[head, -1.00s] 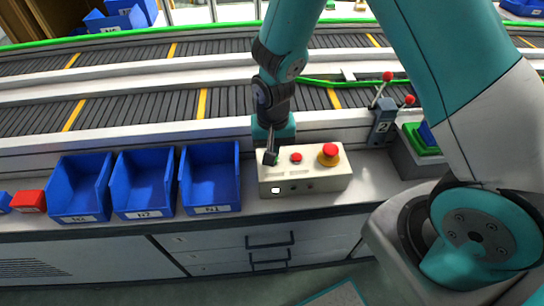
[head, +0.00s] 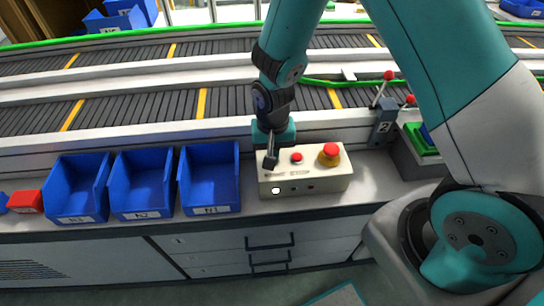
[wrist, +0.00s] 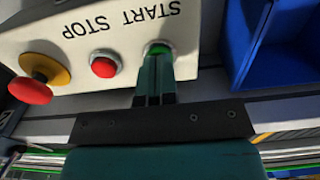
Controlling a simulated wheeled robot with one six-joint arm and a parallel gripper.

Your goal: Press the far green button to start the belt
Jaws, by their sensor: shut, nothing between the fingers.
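The cream control box (head: 325,178) stands on the bench in front of the conveyor. In the wrist view its top reads START and STOP (wrist: 120,22). The green button (wrist: 158,47) beside START shows only as a green edge behind my fingertips. My gripper (head: 271,161) is shut and empty, pointing down at the box's left end; it also shows in the wrist view (wrist: 155,70). Its tips overlap the green button and look to be at it; I cannot tell how far it is pressed. In the head view the green button is hidden by my gripper.
A red button (head: 296,157) and a red mushroom knob on a yellow base (head: 329,154) sit to the right on the box. Blue bins (head: 210,178) stand to the left. A lever unit (head: 384,125) stands to the right. The conveyor (head: 130,108) runs behind.

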